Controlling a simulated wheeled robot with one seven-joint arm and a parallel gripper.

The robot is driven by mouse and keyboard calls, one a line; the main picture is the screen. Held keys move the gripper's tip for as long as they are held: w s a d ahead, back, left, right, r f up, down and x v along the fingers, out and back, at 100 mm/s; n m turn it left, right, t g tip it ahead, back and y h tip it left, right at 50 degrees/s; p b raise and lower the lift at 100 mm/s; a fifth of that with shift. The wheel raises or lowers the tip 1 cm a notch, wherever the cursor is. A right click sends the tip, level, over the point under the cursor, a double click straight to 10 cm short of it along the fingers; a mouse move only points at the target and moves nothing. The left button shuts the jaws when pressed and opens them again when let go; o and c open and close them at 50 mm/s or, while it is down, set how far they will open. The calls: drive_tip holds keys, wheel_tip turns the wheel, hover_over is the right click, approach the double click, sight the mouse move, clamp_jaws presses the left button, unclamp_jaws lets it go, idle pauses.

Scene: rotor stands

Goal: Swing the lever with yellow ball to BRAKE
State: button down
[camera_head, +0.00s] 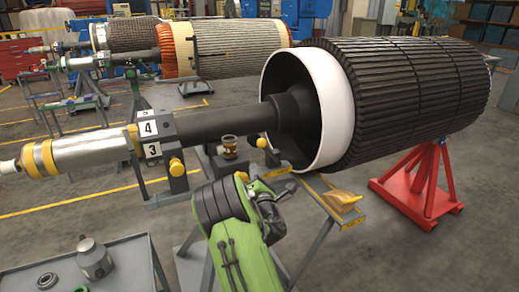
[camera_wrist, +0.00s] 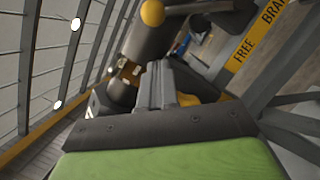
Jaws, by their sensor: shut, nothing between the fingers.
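The lever's yellow ball (camera_head: 262,142) shows in the head view just left of the white ring, above and slightly left of my gripper (camera_head: 284,190). A yellow ball also shows at the top of the wrist view (camera_wrist: 152,13), beyond my fingers. My gripper (camera_wrist: 160,72) is shut and empty, with its fingers apart from the ball. A yellow label strip (camera_wrist: 255,35) at the upper right of the wrist view reads FREE, and BRA at its cut-off end. The lever's rod and pivot are hard to make out.
The large dark rotor (camera_head: 420,90) with its white ring (camera_head: 325,105) fills the right, on a red stand (camera_head: 420,185). Its shaft (camera_head: 225,116) runs left above my arm. A small bench frame (camera_head: 325,215) and a grey cart (camera_head: 125,270) stand nearby.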

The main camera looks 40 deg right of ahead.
sight(269, 152)
drive_tip(key=w+d+r+p, duration=0.2)
drive_tip(key=w+d+p, duration=0.1)
drive_tip(key=d, duration=0.1)
drive_tip(key=shift+d+r+p, duration=0.2)
drive_tip(key=shift+r+p, duration=0.15)
drive_tip(key=shift+w+r, duration=0.1)
drive_tip(key=shift+w, duration=0.05)
